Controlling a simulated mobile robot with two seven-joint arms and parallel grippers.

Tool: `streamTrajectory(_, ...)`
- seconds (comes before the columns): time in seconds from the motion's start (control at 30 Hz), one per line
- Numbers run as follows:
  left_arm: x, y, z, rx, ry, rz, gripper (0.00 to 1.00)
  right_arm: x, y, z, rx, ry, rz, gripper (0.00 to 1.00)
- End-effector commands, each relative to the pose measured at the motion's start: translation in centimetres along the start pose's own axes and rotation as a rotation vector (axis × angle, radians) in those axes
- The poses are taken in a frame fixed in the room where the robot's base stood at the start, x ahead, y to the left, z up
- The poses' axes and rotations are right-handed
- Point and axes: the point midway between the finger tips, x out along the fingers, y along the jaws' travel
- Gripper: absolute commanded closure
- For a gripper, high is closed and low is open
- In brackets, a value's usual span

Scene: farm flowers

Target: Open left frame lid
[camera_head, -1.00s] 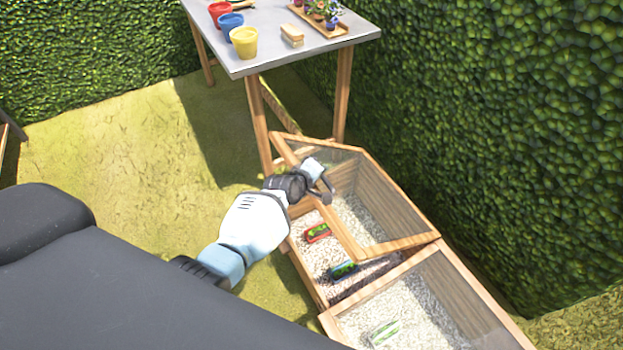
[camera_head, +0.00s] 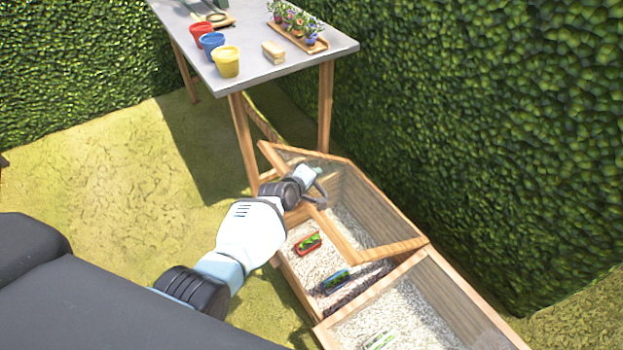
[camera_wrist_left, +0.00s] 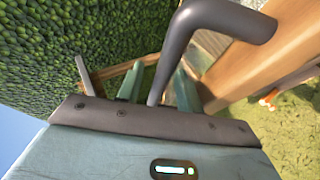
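The left frame, a wooden box (camera_head: 291,284) with a pale gravel bed, stands at centre right in the head view. Its glazed wooden lid (camera_head: 333,236) is partly raised and tilted, its near edge lifted clear of the box and its far side low by the hedge. My left gripper (camera_head: 319,190) is at the middle of that raised edge. In the left wrist view, the lid's dark grey bent handle (camera_wrist_left: 222,18) runs between the teal fingers of my left gripper (camera_wrist_left: 158,85). The fingers are apart, with gaps beside the bar. My right gripper is out of view.
A red planter (camera_head: 307,243) and a blue planter (camera_head: 334,281) lie in the left frame. A second glazed frame (camera_head: 418,262) adjoins it at lower right. A grey table (camera_head: 253,68) with pots and flowers stands behind. A hedge (camera_head: 500,130) borders the right; grass is free at left.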

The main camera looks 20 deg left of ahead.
Motion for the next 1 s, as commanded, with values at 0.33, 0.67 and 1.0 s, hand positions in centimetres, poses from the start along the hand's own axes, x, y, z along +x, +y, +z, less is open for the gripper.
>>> streamTrajectory(0.33,-0.5,0.0,0.0,0.0,-0.001,-0.001,0.64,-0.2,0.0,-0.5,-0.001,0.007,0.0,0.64)
streamTrajectory(0.67,-4.7,0.5,-0.2,0.001,0.002,0.005,0.64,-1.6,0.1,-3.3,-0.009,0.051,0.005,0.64)
streamTrajectory(1.0,-7.7,0.2,-0.1,0.001,0.0,0.001,0.64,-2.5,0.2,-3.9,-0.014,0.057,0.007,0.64)
